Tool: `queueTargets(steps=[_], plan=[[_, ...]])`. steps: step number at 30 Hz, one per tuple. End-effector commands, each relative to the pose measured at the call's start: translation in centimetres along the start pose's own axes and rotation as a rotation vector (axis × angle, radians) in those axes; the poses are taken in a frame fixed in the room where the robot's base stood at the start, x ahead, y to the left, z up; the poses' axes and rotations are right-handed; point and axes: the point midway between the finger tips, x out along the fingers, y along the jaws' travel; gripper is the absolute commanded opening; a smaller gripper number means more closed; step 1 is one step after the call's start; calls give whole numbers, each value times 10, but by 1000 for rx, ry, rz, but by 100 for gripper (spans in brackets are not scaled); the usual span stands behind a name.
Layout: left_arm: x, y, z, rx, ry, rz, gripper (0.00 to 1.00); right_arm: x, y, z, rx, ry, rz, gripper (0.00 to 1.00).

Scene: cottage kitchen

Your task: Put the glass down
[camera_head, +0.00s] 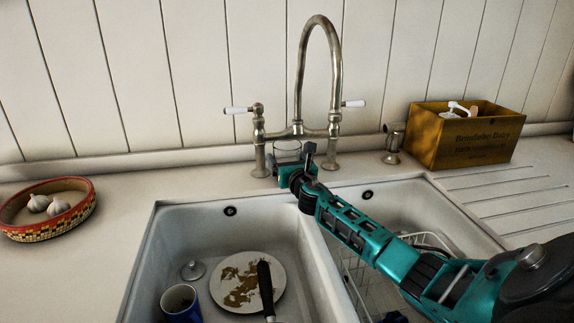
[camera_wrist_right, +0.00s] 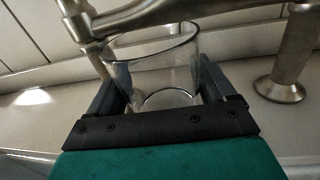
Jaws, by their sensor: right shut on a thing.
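A clear, empty drinking glass (camera_wrist_right: 155,62) is between the two fingers of my right gripper (camera_wrist_right: 158,90) in the right wrist view. The fingers are shut on its sides. In the head view the glass (camera_head: 287,150) shows behind my right gripper (camera_head: 288,171), in front of the tap and between its two legs. The glass looks upright in the head view. Its lower part is hidden there by the gripper, so I cannot tell whether it touches the counter. My left gripper is not in view.
The tap (camera_head: 337,90) rises close around the glass. Below is a double sink (camera_head: 172,225) with a dirty plate (camera_head: 280,275), a blue mug (camera_head: 180,300) and a wire rack (camera_head: 350,275). A garlic basket (camera_head: 70,217) stands left, a wooden box (camera_head: 440,150) right. The left counter (camera_head: 110,215) has free room.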

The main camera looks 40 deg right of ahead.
Motion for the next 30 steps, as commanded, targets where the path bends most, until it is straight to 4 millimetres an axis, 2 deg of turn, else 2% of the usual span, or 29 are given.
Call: queueTargets(steps=[3, 14, 15, 18, 28, 30], plan=[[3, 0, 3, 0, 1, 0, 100, 2, 0, -6, 3, 0, 0, 36], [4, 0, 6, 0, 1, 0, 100, 2, 0, -9, 0, -2, 0, 36], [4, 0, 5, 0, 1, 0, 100, 2, 0, -10, -1, 0, 0, 85], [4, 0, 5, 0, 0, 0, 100, 2, 0, -9, 0, 1, 0, 94], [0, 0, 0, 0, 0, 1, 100, 2, 0, -3, 1, 0, 0, 94], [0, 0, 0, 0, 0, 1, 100, -5, 0, -6, -1, 1, 1, 94]])
